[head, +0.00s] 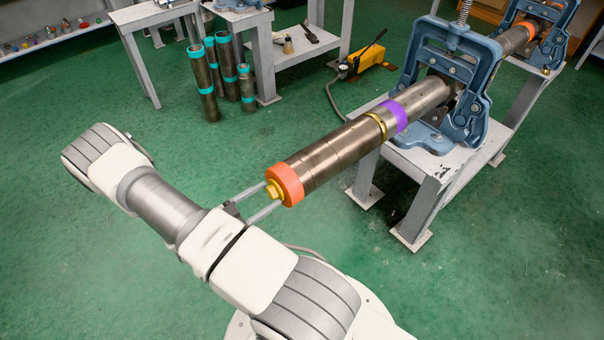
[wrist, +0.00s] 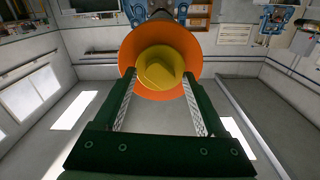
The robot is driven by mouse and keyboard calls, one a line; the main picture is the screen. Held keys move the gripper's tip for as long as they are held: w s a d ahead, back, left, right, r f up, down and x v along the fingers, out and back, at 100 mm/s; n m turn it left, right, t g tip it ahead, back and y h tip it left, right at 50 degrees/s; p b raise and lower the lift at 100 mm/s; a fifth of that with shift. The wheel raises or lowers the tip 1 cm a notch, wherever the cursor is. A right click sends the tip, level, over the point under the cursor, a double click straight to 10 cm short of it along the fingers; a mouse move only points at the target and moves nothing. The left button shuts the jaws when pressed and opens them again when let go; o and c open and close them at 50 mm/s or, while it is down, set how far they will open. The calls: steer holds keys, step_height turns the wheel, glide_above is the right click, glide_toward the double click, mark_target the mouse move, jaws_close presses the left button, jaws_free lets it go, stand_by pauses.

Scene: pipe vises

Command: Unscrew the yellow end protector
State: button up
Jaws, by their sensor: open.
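The yellow end protector (head: 273,190) sits at the near end of a long brown and grey pipe (head: 330,153), in the middle of an orange ring (head: 291,182). In the wrist view the yellow end protector (wrist: 160,66) faces me, with the orange ring (wrist: 196,50) around it. My gripper (head: 270,195) is open, its two fingers on either side of the yellow piece. In the wrist view my gripper (wrist: 159,75) shows its fingertips beside the yellow part, with gaps near the hub. I cannot tell whether either tip touches the orange ring.
A blue pipe vise (head: 445,75) on a grey stand (head: 440,165) holds the pipe, which juts out over the green floor. A yellow pump (head: 368,57) and teal-banded pipes (head: 205,85) stand behind. The floor left of my arm is clear.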

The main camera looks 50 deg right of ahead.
steer(key=shift+v, duration=0.85)
